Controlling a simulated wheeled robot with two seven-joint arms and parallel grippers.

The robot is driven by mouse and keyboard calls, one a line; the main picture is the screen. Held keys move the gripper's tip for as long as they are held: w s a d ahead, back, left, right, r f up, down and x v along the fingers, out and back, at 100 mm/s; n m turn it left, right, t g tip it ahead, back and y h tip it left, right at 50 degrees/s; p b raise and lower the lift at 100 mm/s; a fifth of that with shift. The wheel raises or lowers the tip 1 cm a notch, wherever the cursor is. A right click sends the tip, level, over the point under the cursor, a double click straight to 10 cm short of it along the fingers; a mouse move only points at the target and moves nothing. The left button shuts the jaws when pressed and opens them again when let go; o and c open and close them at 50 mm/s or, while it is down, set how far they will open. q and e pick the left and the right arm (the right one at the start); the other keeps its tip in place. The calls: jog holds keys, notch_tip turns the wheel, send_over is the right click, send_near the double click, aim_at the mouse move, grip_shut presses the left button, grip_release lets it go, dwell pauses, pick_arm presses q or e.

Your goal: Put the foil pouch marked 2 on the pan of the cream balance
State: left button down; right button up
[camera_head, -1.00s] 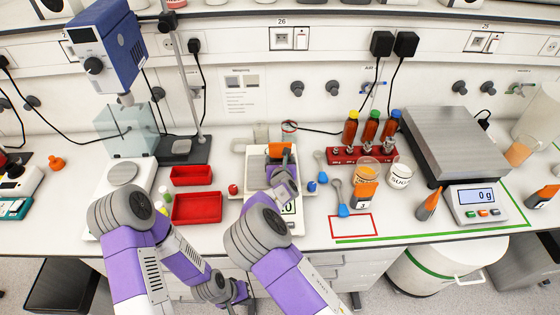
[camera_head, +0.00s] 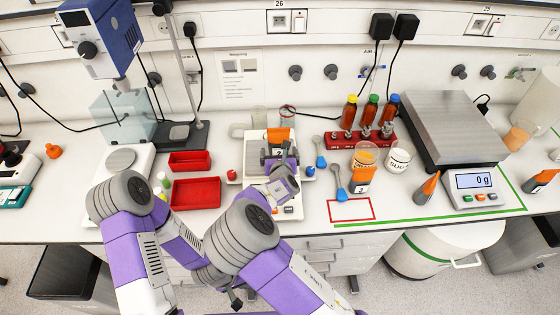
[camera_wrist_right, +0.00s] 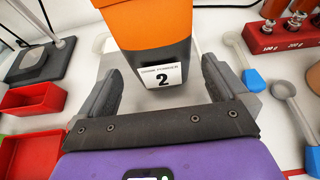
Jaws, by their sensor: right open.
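The foil pouch marked 2 (camera_head: 278,137), orange on top and grey below, stands upright at the pale balance (camera_head: 289,211) in the middle of the bench. The wrist view shows its "2" label (camera_wrist_right: 162,76) facing me and a pale surface (camera_wrist_right: 205,48) around its base, apparently the pan. My right gripper (camera_head: 280,161) is open just in front of the pouch. In the wrist view its fingers (camera_wrist_right: 160,88) lie on either side of the pouch, with gaps. My left gripper is mostly hidden, low by the bench edge; its jaws cannot be made out.
Red trays (camera_head: 222,194) lie left of the balance. A red-outlined rectangle (camera_head: 351,220) is empty.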

jog(key=v, duration=0.6)
jog(key=shift+w, duration=0.1)
dwell(0.3)
